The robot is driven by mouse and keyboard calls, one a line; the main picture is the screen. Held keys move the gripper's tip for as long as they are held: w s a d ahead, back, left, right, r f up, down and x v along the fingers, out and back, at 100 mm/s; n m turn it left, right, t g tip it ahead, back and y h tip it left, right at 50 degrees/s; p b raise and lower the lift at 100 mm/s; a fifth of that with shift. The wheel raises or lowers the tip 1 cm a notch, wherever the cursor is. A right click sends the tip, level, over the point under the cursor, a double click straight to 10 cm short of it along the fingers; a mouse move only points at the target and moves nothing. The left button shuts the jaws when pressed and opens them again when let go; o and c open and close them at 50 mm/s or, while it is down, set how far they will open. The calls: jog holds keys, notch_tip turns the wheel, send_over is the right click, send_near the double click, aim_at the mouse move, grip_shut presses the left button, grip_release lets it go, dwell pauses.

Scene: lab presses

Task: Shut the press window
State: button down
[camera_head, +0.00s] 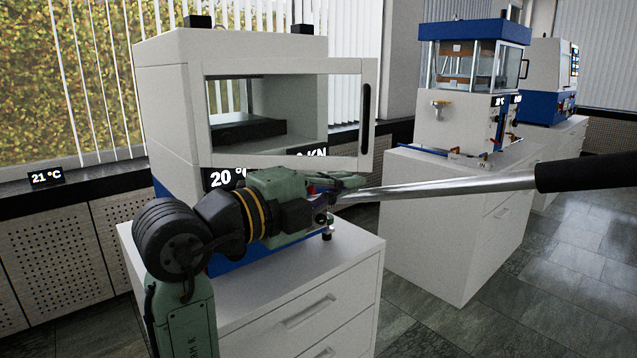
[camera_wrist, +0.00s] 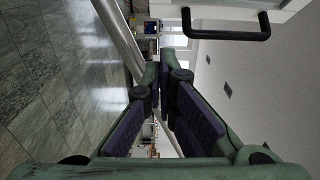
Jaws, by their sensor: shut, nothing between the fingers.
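The press (camera_head: 165,95) is a white cabinet at the left of the head view. Its window (camera_head: 230,163) has a white frame and a clear pane, and stands ajar, its right side swung out past the cabinet's right edge. A dark upright handle (camera_head: 366,118) is on that right side. In the wrist view a black handle (camera_wrist: 226,36) shows on a white surface at the top. My gripper (camera_head: 357,182) is below the window's lower right corner, apart from the handle. Its fingers (camera_wrist: 165,72) are shut with nothing held.
A long silver lever (camera_head: 450,186) with a black grip (camera_head: 585,173) runs right from beside my gripper, and its bar also shows in the wrist view (camera_wrist: 119,36). A white drawer cabinet (camera_head: 320,300) carries the press. A second machine (camera_head: 470,90) stands behind. Tiled floor lies free at right.

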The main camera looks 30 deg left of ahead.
aim_at(358, 171)
jog(key=w+p, duration=0.1)
jog(key=w, duration=0.4)
jog(key=shift+w+r+p, duration=0.1)
jog(key=shift+w+p, duration=0.2)
jog(key=shift+p, duration=0.05)
jog(key=shift+w+a, duration=0.25)
jog(key=shift+w, duration=0.25)
jog(key=shift+w+a, duration=0.15)
jog(key=shift+w, duration=0.35)
jog(key=shift+y, duration=0.3)
jog(key=w+a, duration=0.1)
jog(key=w, duration=0.1)
jog(key=w+a+b, duration=0.1)
jog(key=w, duration=0.2)
jog(key=w+a, duration=0.1)
jog(key=w, duration=0.1)
jog(key=shift+w+a+f, duration=0.15)
jog(key=shift+w+f, duration=0.05)
jog(key=shift+w, duration=0.05)
jog(key=w+a+n+y, duration=0.6)
jog(key=w+a+y, duration=0.3)
jog(key=a, duration=0.2)
jog(key=shift+w+t, duration=0.3)
jog(key=shift+t, duration=0.1)
jog(key=shift+r, duration=0.1)
